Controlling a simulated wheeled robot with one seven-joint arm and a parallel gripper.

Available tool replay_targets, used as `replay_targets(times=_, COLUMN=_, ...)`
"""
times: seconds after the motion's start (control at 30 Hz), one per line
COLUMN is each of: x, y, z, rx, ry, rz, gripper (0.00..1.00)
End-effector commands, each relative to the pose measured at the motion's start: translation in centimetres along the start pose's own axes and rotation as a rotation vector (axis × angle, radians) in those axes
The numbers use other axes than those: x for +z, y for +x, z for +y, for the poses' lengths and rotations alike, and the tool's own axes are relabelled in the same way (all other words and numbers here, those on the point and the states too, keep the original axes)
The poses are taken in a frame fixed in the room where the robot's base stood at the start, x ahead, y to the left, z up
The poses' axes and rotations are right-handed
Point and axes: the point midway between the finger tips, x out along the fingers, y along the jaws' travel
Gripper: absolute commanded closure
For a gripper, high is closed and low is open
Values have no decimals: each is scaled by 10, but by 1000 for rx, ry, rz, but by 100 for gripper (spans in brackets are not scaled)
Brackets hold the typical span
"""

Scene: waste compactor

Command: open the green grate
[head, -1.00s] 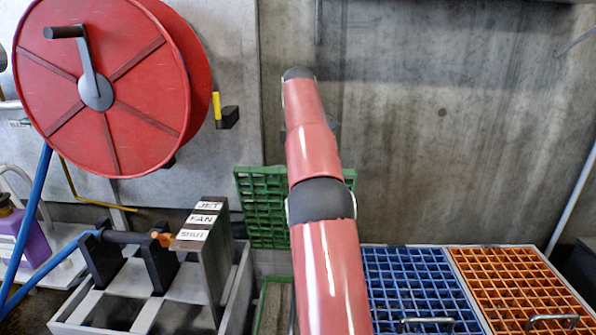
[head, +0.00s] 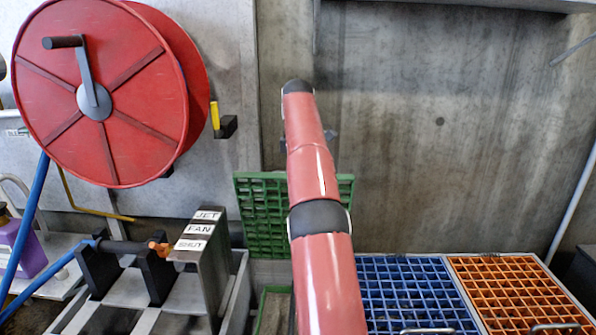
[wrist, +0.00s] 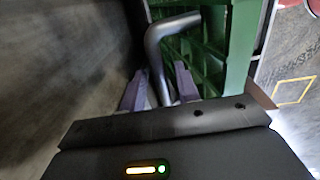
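The green grate (head: 263,215) stands raised, close to upright, near the back wall in the head view, partly hidden behind my arm. Its green bars (wrist: 238,50) also show in the wrist view. A bent metal handle (wrist: 158,55) shows against the green bars there. My gripper (wrist: 160,85) has its two fingers apart, one on each side of the handle, with small gaps visible. In the head view my gripper is hidden behind my arm. Below the raised grate is a green-edged opening (head: 261,315), partly hidden by my arm.
A blue grate (head: 410,290) and an orange grate (head: 520,290) lie flat at right, each with a metal handle. At left are a red hose reel (head: 100,140) and a metal selector box (head: 205,255) marked JET, FAN, SHUT. The concrete wall (head: 440,150) stands behind.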

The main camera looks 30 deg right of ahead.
Motion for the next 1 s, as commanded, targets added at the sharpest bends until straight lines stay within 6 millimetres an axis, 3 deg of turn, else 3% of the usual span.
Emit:
replay_targets(times=0.57, x=-1, y=-7, z=-4, rx=9, ry=-1, rz=1, gripper=66)
replay_targets(times=1.0, x=-2, y=-4, z=-38, rx=9, ry=-1, rz=0, gripper=66)
